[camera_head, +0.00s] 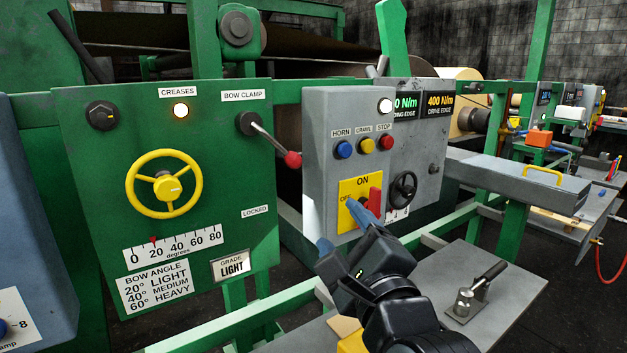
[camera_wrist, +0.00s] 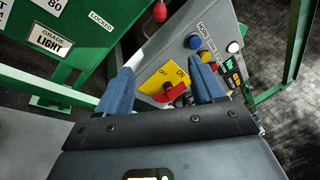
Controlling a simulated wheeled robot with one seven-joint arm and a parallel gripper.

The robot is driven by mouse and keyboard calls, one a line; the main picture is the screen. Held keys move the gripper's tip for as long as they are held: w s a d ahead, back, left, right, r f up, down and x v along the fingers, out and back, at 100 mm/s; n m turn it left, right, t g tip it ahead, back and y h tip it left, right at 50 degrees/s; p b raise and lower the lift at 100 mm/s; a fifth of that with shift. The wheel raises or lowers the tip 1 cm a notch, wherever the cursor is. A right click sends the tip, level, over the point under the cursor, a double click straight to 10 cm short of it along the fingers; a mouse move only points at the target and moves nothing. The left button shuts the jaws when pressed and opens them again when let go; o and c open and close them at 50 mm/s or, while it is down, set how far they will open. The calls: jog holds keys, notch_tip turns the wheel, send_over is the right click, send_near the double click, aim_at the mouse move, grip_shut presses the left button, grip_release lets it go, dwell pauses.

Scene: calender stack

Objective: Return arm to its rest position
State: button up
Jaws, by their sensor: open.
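My gripper (camera_head: 344,231) is open in front of the grey control box (camera_head: 320,185), with its blue fingers spread. In the wrist view my gripper (camera_wrist: 160,78) shows nothing held between the fingers. Beyond them is the yellow ON/OFF plate (camera_head: 349,187) with a red switch handle (camera_head: 375,199). The plate (camera_wrist: 157,79) and red handle (camera_wrist: 165,97) appear between the fingers in the wrist view. One finger hides part of the plate in the head view. I cannot tell whether a finger touches the handle.
A green panel (camera_head: 85,170) with a yellow handwheel (camera_head: 133,200) and a red-knobbed bow clamp lever (camera_head: 292,159) stands left. A grey plate (camera_head: 500,290) with a metal clamp (camera_head: 466,300) lies right of my arm. A green rail (camera_head: 235,325) runs below.

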jog(key=s+d+f+n+g+h, duration=0.1)
jog(key=s+d+f+n, duration=0.7)
jog(key=s+d, duration=0.2)
jog(key=s+d+f+n+h, duration=0.1)
jog(key=s+d+f+n, duration=0.7)
jog(key=s+d, duration=0.15)
jog(key=s+a+n+g+h, duration=0.1)
jog(key=s+n, duration=0.1)
jog(key=s, duration=1)
jog(key=s+a+f+n+g+h, duration=0.1)
jog(key=s+n+h, duration=0.1)
jog(key=s, duration=1)
jog(key=shift+s+f+n+g+h, duration=0.2)
jog(key=shift+s+n+g+h, duration=0.15)
jog(key=shift+n, duration=0.25)
